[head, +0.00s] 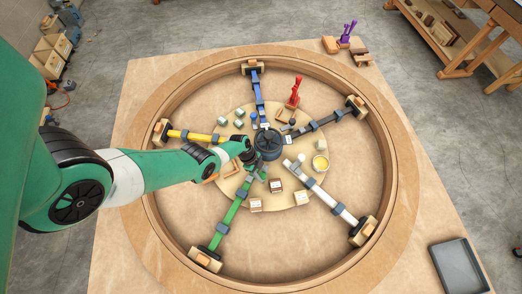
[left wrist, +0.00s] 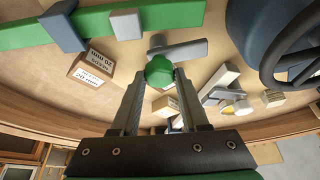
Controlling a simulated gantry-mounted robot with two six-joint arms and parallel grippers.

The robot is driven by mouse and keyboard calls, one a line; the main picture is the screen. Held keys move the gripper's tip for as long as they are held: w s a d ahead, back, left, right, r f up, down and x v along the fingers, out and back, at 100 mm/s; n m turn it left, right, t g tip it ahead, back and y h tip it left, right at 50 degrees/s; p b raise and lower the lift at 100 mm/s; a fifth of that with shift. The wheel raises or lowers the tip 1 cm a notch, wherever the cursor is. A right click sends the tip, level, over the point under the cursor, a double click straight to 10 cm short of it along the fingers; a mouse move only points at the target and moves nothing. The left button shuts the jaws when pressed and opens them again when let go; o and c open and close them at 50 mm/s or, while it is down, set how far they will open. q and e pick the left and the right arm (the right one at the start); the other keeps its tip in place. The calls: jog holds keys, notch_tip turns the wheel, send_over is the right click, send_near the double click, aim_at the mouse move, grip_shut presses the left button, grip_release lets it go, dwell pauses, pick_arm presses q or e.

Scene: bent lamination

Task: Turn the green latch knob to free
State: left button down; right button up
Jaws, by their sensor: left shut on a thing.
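The green latch knob (left wrist: 159,70) sits between the two fingertips of my left gripper (left wrist: 160,84) in the left wrist view, and the fingers are shut on it. A grey bar (left wrist: 180,50) lies right beside the knob. The green spoke (head: 231,213) runs from near the hub toward the lower left of the ring in the head view. My left gripper (head: 257,172) reaches down at the hub end of this spoke; its wrist and fingers hide most of the knob there. My right gripper is in neither view.
A dark round hub (head: 268,143) stands close by at the ring's centre. Blue, yellow, dark and white spokes radiate from it. Small labelled blocks (head: 276,186) and a red clamp (head: 294,92) stand around it. A dark tray (head: 458,266) lies at lower right.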

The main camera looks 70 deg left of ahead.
pick_arm(q)
jog(key=shift+a+f+m+g, duration=0.1)
jog(key=shift+m+g, duration=0.2)
jog(key=shift+m, duration=0.6)
jog(key=shift+c, duration=2.1)
grip_release()
jog(key=p+v, duration=0.9)
jog(key=v, duration=0.2)
jog(key=shift+a+r+h, duration=0.25)
jog(key=shift+r+h, duration=0.05)
